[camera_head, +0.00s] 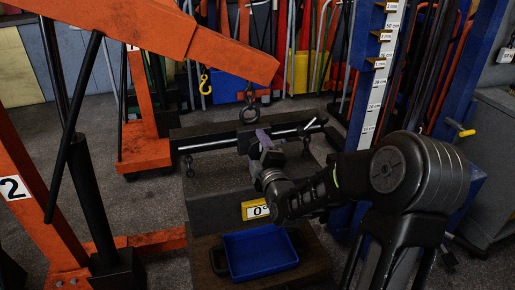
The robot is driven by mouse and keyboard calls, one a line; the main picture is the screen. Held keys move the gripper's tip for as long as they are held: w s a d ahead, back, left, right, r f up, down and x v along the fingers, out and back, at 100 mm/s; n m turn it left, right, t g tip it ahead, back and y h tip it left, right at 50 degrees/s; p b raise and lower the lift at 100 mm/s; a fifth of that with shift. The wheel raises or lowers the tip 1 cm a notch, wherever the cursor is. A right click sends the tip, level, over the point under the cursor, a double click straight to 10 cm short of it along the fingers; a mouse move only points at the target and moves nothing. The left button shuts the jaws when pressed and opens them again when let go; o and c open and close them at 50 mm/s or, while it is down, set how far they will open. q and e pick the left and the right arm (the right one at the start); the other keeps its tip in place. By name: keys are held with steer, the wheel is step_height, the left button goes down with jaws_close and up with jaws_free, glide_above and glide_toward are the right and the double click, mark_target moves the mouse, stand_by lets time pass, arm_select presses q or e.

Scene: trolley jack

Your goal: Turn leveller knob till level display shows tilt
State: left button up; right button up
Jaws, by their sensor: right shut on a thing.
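The leveller, a dark beam (215,133) with a bright rod along it, hangs from a ring below the orange crane arm, tilted slightly up to the right. My right gripper (263,140) reaches in from the right and is shut at the middle of the rod. A small purple piece shows at its tips; the leveller knob seems to be in its jaws, mostly hidden. The level display (256,209), a yellow-framed plate on the dark block below, shows a 0 and perhaps a degree sign, partly covered by my arm. My left gripper is not in view.
A blue tray (260,252) sits on a box below the display. An orange crane frame (45,200) marked 2 stands at left. A blue post with a white scale (376,95) stands at right, near my arm. Tools line the back wall.

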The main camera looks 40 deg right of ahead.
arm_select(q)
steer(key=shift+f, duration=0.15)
